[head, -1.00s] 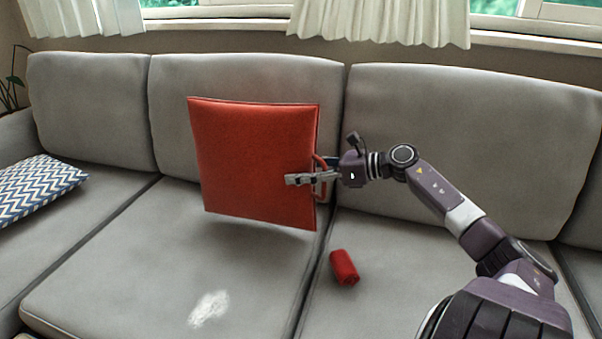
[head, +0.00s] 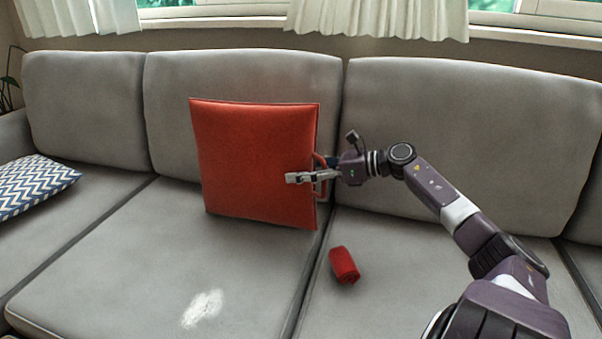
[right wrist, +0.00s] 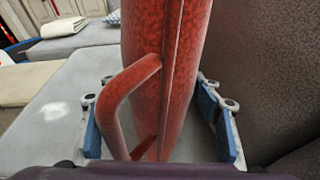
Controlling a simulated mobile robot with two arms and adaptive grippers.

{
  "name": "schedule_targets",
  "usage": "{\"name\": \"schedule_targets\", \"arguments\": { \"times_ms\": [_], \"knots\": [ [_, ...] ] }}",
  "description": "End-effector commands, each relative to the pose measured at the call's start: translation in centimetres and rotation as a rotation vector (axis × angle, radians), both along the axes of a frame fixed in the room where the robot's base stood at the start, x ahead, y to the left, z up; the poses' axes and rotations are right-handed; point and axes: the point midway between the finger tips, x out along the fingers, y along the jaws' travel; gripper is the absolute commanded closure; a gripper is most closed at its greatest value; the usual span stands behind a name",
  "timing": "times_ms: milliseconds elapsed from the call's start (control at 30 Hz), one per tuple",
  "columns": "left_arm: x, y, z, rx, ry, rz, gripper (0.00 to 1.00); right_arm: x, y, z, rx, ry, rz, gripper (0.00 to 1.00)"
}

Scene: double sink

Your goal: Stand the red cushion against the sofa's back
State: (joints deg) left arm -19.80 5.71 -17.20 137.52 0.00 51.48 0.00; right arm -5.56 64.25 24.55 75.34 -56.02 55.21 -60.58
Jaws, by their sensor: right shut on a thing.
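The red cushion (head: 255,160) is a square pad with a handle loop on its right edge. It is upright in front of the sofa's back (head: 245,75), near the middle seat. Its lower edge is close to the seat; I cannot tell whether it touches. My right gripper (head: 300,178) is shut on the cushion's right edge, by the handle. In the right wrist view the cushion's edge (right wrist: 165,70) and handle (right wrist: 118,100) stand between the two blue-padded fingers. My left gripper is not in view.
A small red rolled cloth (head: 344,265) lies on the seat below my right gripper. A pale patch (head: 203,308) marks the middle seat. A blue-white zigzag pillow (head: 35,187) lies at the left.

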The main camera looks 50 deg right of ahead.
Motion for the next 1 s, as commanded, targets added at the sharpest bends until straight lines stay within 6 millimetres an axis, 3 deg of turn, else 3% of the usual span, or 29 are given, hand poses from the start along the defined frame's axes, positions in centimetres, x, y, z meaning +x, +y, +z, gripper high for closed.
{"name": "schedule_targets", "arguments": {
  "times_ms": [167, 200, 333, 767, 1000],
  "knots": [
    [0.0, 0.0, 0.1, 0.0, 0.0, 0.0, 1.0, 0.0, 0.0, 0.3, 0.0, -0.004, -0.001, 0.8],
    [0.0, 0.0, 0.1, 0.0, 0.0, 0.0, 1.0, 0.0, 0.0, 0.3, 0.0, -0.004, -0.001, 0.37],
    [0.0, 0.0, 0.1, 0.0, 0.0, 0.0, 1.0, 0.0, 0.0, 0.2, 0.0, -0.003, 0.0, 0.22],
    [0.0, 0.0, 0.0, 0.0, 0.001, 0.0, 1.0, -0.4, -0.2, -0.1, 0.0, 0.004, 0.0, 0.21],
    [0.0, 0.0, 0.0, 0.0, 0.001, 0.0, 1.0, -2.8, -1.3, 0.6, 0.001, 0.004, 0.0, 0.21]
  ]
}}
